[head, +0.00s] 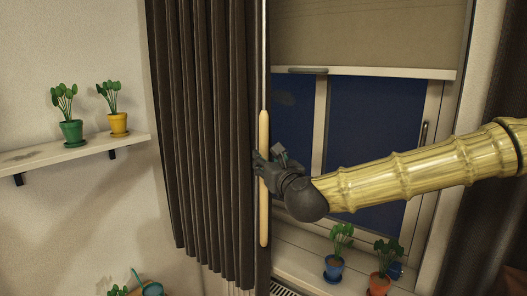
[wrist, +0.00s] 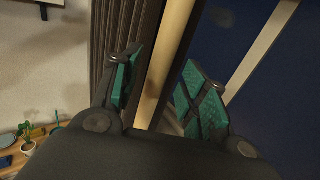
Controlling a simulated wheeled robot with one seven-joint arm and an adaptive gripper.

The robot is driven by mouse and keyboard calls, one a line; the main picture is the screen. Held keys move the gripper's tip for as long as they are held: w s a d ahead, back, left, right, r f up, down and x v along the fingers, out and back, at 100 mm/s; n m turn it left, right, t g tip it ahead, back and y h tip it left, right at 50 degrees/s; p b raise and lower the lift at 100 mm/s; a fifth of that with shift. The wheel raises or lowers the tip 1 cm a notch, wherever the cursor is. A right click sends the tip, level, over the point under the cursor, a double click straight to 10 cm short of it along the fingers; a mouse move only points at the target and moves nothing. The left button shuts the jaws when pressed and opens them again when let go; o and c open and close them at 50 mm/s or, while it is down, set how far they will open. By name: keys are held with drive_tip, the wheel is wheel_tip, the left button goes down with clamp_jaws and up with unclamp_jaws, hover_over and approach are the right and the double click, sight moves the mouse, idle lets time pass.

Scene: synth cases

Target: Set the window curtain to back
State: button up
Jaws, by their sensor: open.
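The dark pleated curtain (head: 205,130) hangs at the left side of the window, gathered into folds. A pale wooden wand (head: 264,215) hangs upright on a thin rod along the curtain's right edge. My gripper (head: 266,170) is at the middle of the wand. In the wrist view the wand (wrist: 162,70) runs between the two green-padded fingers of my gripper (wrist: 160,90). The fingers are apart, with gaps beside the wand. The curtain (wrist: 125,25) shows behind the left finger. My gripper hides part of the wand in the head view.
A roller blind (head: 365,35) covers the window's top. Potted plants in blue (head: 333,268) and red (head: 380,284) pots stand on the sill at lower right. A wall shelf (head: 75,152) at left holds green and yellow pots. Another dark curtain (head: 490,215) hangs at far right.

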sight(264, 156)
drive_tip(key=shift+p+x, duration=0.6)
drive_tip(key=shift+x, duration=1.35)
clamp_jaws()
